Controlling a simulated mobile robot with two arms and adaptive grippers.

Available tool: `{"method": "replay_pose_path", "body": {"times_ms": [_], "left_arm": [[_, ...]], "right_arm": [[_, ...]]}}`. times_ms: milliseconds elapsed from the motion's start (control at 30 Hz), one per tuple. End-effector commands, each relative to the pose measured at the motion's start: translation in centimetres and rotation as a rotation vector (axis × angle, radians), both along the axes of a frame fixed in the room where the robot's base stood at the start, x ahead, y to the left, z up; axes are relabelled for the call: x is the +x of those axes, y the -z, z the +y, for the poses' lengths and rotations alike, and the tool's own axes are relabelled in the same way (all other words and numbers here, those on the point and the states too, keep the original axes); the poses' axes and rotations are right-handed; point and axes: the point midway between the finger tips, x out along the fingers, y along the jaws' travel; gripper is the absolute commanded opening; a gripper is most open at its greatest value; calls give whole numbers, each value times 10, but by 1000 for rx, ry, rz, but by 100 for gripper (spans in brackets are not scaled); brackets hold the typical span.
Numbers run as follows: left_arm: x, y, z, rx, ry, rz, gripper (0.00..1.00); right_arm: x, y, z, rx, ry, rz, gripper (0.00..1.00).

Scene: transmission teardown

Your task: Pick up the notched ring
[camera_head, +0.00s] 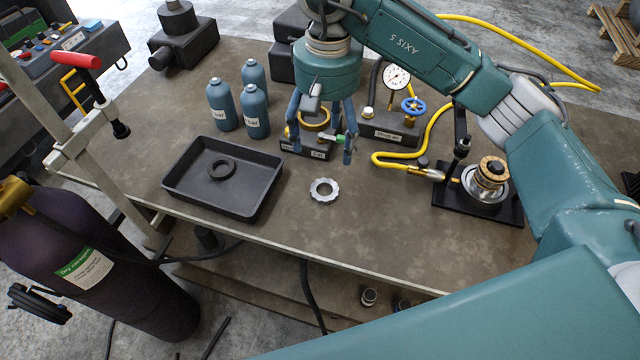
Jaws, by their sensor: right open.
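The notched ring (323,190) is a pale metal ring with a toothed outer edge. It lies flat on the table, just right of the black tray, with bare tabletop around it. My right gripper (320,141) hangs from the teal arm above the table, behind the ring in the picture. My left gripper does not show.
A black tray (178,194) holding a dark ring (221,169) is left of the notched ring. Several blue bottles (220,104) stand behind it. A gauge block (388,129) with a yellow hose and a fixture (483,190) are to the right. The table front is clear.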

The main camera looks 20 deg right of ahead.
Motion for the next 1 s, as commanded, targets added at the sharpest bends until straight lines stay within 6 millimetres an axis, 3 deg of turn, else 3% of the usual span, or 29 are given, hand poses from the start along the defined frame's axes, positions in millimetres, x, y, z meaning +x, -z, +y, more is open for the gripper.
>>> {"method": "replay_pose_path", "body": {"times_ms": [33, 200, 300, 467, 700, 1000], "left_arm": [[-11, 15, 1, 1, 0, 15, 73], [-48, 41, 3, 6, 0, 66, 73], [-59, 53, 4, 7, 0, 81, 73], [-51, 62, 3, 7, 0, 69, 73], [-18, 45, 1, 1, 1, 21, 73], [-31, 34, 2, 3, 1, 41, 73]], "right_arm": [[0, 14, 0, 0, 0, 0, 74], [0, 37, 0, 1, 0, 0, 74], [0, 49, 0, 1, 0, 0, 74], [0, 61, 0, 1, 0, 1, 74], [-1, 92, 0, 0, 0, 5, 74], [-1, 119, 0, 1, 1, 5, 74]]}}
